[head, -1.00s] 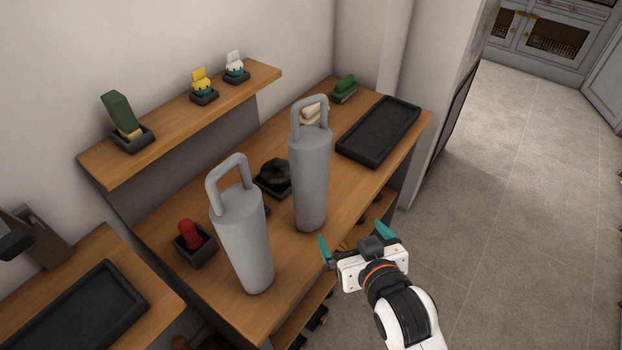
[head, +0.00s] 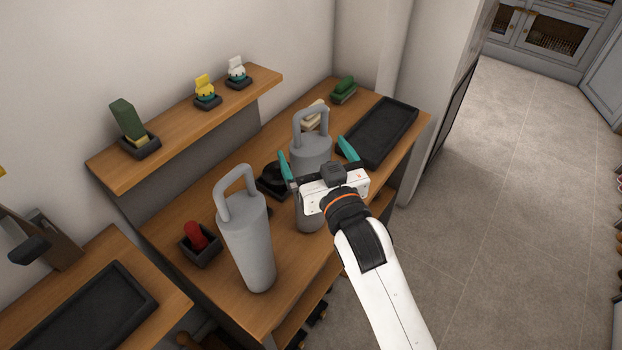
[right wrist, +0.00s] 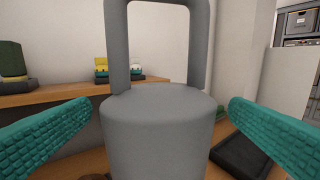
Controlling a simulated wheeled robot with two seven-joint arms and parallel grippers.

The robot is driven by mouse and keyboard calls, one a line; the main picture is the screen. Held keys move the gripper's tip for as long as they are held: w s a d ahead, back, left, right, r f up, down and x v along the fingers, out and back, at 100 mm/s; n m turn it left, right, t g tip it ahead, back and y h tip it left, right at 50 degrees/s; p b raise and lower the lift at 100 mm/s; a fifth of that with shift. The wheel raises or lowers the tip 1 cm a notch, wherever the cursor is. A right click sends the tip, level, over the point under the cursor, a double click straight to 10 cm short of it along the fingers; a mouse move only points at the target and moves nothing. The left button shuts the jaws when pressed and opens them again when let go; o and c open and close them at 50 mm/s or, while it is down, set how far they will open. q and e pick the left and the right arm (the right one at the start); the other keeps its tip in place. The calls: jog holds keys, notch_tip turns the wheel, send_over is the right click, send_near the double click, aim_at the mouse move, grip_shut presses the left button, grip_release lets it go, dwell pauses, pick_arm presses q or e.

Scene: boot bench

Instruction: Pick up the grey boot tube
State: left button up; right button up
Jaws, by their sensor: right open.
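Two grey boot tubes with loop handles stand upright on the wooden bench. The nearer tube (head: 245,245) stands at the left, clear of my gripper. The farther tube (head: 311,150) stands behind my right gripper (head: 320,158), which hides much of its body. My right gripper is open, its teal fingers on either side of the farther tube's upper body in the head view. In the right wrist view this tube (right wrist: 158,130) fills the middle between the open fingers (right wrist: 160,125), with visible gaps on both sides. My left gripper is not in view.
A black tray (head: 380,131) lies at the bench's far right. A red item (head: 196,237) in a dark holder is left of the nearer tube. A raised shelf (head: 180,128) holds several small items. Open floor (head: 500,220) lies to the right.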

jog(key=x, duration=0.2)
jog(key=shift+w+a, duration=0.15)
jog(key=shift+w, duration=0.2)
jog(key=shift+s, duration=0.1)
jog(key=c, duration=1)
